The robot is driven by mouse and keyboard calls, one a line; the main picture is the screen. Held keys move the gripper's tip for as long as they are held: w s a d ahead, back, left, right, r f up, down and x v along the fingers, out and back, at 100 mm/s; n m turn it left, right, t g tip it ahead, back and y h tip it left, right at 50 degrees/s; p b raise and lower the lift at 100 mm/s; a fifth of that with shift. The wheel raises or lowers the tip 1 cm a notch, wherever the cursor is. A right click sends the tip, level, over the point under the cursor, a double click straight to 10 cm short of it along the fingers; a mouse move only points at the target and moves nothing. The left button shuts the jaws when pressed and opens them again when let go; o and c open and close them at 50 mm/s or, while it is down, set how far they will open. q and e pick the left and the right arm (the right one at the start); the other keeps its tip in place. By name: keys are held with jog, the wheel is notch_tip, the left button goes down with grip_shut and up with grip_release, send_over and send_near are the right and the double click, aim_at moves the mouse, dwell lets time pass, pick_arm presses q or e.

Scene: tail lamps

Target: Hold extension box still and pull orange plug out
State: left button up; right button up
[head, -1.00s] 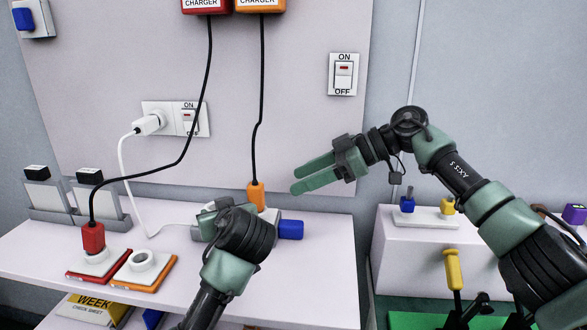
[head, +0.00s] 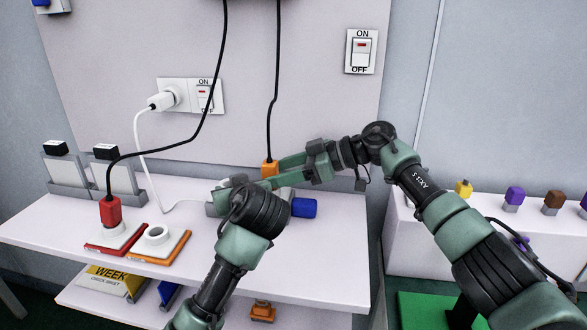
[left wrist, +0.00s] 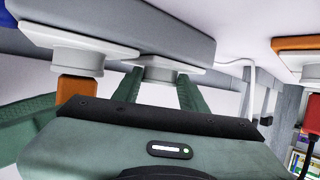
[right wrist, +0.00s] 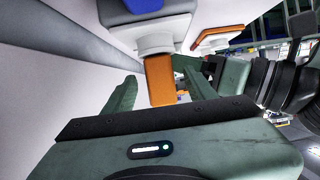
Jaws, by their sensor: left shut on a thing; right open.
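The extension box (head: 211,209) sits on the white shelf, mostly hidden in the head view by my left gripper (head: 228,189). In the left wrist view its grey body (left wrist: 150,28) shows with white sockets. The orange plug (head: 269,169) stands in one of the box's sockets, with a black cord running up. It also shows in the right wrist view (right wrist: 160,78). My right gripper (head: 278,172) is open, with its fingers on either side of the orange plug.
A red plug (head: 110,211) stands in a red-edged base at left, beside an empty orange-edged base (head: 157,241). The wall panel with its outlet (head: 190,95) is behind.

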jog(key=shift+a+f, duration=0.1)
jog(key=shift+a, duration=0.15)
grip_shut()
jog(key=c, duration=0.9)
grip_release()
jog(key=shift+c, duration=0.2)
grip_shut()
jog(key=shift+w+r, duration=0.1)
jog(key=shift+r, duration=0.2)
jog(key=shift+r, duration=1.2)
